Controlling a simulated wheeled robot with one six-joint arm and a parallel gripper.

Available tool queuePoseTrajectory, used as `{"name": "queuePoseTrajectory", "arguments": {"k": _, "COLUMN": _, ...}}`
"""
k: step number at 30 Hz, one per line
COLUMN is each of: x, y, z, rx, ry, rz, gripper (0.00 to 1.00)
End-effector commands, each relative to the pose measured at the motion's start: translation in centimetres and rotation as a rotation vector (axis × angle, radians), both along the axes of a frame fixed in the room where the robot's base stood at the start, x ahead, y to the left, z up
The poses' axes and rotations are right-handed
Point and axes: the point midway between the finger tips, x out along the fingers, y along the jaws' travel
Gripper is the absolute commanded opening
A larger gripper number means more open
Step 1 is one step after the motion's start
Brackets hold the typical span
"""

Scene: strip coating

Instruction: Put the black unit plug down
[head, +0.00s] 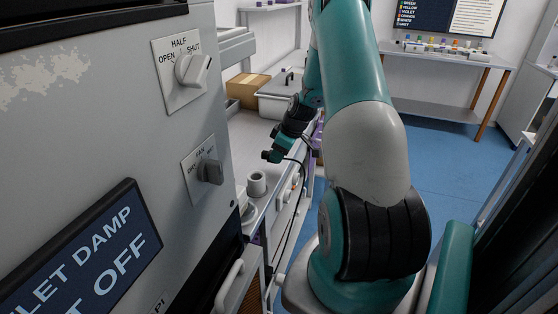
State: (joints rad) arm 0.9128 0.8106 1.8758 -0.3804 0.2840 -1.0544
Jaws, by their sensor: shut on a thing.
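My gripper (284,147) is small and far down in the head view, beside the left bench and above its front part. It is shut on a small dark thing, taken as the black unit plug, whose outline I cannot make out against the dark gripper. A thin black cable (297,205) runs from beside the gripper down along the bench front. The fingertips are too small to see clearly.
A grey cup-like fitting (257,183) stands on the bench below the gripper. A cardboard box (248,88) and a white sink (281,97) are behind. A large grey cabinet (110,120) with knobs fills the left. Blue floor (445,165) is open to the right.

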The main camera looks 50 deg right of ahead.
Motion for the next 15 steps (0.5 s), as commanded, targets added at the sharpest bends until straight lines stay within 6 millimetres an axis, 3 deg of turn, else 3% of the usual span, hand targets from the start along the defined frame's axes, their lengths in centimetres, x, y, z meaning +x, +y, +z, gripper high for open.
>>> {"name": "queuePoseTrajectory", "arguments": {"k": 6, "x": 0.0, "y": 0.0, "z": -2.9, "rx": 0.001, "ry": 0.001, "rz": 0.001, "gripper": 0.07}}
{"name": "queuePoseTrajectory", "arguments": {"k": 15, "x": 0.0, "y": 0.0, "z": -3.2, "rx": 0.001, "ry": 0.000, "rz": 0.000, "gripper": 0.07}}
